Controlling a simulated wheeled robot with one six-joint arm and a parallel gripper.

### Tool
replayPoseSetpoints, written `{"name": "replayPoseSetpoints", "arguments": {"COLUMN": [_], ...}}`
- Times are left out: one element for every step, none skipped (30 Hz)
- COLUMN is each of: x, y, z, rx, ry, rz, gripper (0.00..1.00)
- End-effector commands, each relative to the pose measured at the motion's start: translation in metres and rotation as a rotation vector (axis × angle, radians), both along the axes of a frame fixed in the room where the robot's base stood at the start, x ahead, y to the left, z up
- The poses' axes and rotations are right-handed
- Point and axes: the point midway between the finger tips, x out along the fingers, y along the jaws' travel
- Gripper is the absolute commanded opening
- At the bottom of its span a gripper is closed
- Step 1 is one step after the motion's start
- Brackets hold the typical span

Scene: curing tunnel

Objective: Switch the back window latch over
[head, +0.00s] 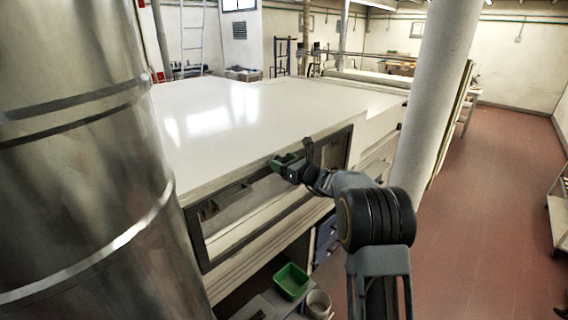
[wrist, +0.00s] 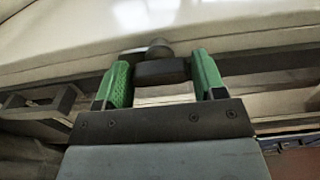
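The back window latch shows in the wrist view as a dark block (wrist: 162,72) with a round dark knob (wrist: 158,49) above it, at the dark window frame below the pale tunnel top. My gripper (wrist: 161,80) has its two green fingers spread, one on each side of the dark block. The gap at each side is very thin, and I cannot tell whether the fingers touch it. In the head view my gripper (head: 286,163) is at the upper edge of the window side, near a frame post. The latch cannot be made out clearly there.
The tunnel's white top (head: 250,105) spreads beyond my gripper. A large metal cylinder (head: 85,160) stands close at left, and a pale column (head: 435,95) at right. A green bin (head: 291,281) and a pale bucket (head: 318,303) are below. Red floor (head: 470,220) is open at right.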

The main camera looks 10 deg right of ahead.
Motion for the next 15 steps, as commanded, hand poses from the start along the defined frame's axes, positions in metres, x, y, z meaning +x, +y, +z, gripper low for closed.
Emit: {"name": "replayPoseSetpoints", "arguments": {"x": [-0.0001, -0.0001, -0.0001, -0.0001, -0.0001, -0.0001, -0.0001, -0.0001, -0.0001, -0.0001, -0.0001, -0.0001, -0.0001, -0.0001, -0.0002], "y": [-0.0001, -0.0001, -0.0001, -0.0001, -0.0001, -0.0001, -0.0001, -0.0001, -0.0002, -0.0002, -0.0002, -0.0002, -0.0002, -0.0002, -0.0002], "z": [0.0001, 0.0001, 0.0001, 0.0001, 0.0001, 0.0001, 0.0002, 0.0002, 0.0002, 0.0002, 0.0001, -0.0001, -0.0004, -0.0008, -0.0014], "rx": [0.000, 0.000, 0.000, 0.000, 0.000, 0.000, 0.000, 0.000, 0.000, 0.000, -0.001, -0.002, -0.003, -0.006, -0.011], "ry": [0.000, 0.000, 0.000, 0.000, 0.000, 0.000, 0.000, 0.000, 0.000, 0.000, -0.001, -0.001, -0.002, -0.004, -0.009], "rz": [0.000, 0.000, 0.000, 0.000, 0.000, 0.000, 0.000, 0.000, 0.000, 0.000, 0.000, 0.000, 0.000, 0.000, 0.000], "gripper": [0.59, 0.56, 0.52, 0.49, 0.46, 0.43, 0.40, 0.37, 0.33, 0.32, 0.32, 0.32, 0.32, 0.32, 0.32]}}
